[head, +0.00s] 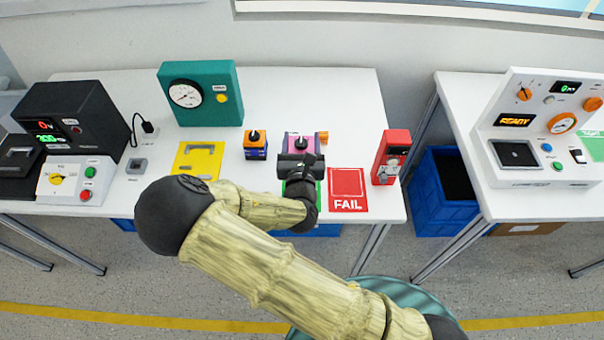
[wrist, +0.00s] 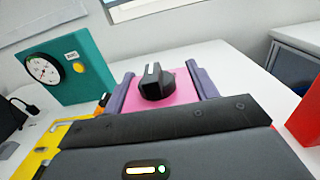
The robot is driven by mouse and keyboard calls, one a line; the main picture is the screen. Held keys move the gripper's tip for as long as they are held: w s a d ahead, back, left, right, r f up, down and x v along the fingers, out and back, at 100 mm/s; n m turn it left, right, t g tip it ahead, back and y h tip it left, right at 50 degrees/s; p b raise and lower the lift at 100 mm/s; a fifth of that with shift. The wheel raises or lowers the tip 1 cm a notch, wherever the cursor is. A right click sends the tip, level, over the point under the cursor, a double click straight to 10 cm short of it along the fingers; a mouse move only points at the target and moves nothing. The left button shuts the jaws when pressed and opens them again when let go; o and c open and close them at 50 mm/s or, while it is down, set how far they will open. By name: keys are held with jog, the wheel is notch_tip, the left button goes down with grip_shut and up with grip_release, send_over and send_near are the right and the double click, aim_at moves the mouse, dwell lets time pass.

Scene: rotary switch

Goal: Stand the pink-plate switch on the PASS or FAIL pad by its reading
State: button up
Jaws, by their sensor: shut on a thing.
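The pink-plate switch (head: 292,143) is at the right part of the middle table, with a black knob on its pink face. My gripper (head: 300,160) is shut on it from the near side. In the wrist view the pink plate (wrist: 187,94) and its knob show between two purple-grey side pieces, beyond the dark body of my gripper (wrist: 160,88). The knob carries a pale mark. The red FAIL pad (head: 347,183) lies bare to the right. A green pad (head: 318,188) is mostly hidden under my gripper and arm. I cannot tell whether the switch touches the table.
An orange-plate switch (head: 256,146) stands left of the pink one. A teal gauge box (head: 201,94), a yellow fixture (head: 196,161) and a black meter (head: 75,118) stand further left. A red box (head: 391,156) stands right of the FAIL pad, near the table's edge.

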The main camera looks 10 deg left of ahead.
notch_tip(320, 180, down, 5)
jog(key=shift+f, duration=0.2)
jog(key=shift+f, duration=0.1)
notch_tip(320, 180, down, 4)
jog(key=shift+w+r, duration=0.15)
jog(key=shift+s+a, duration=0.1)
jog(key=shift+s, duration=0.15)
jog(key=o, duration=1.2)
jog(key=shift+w, duration=0.1)
jog(key=shift+d, duration=0.2)
jog(key=shift+a, duration=0.1)
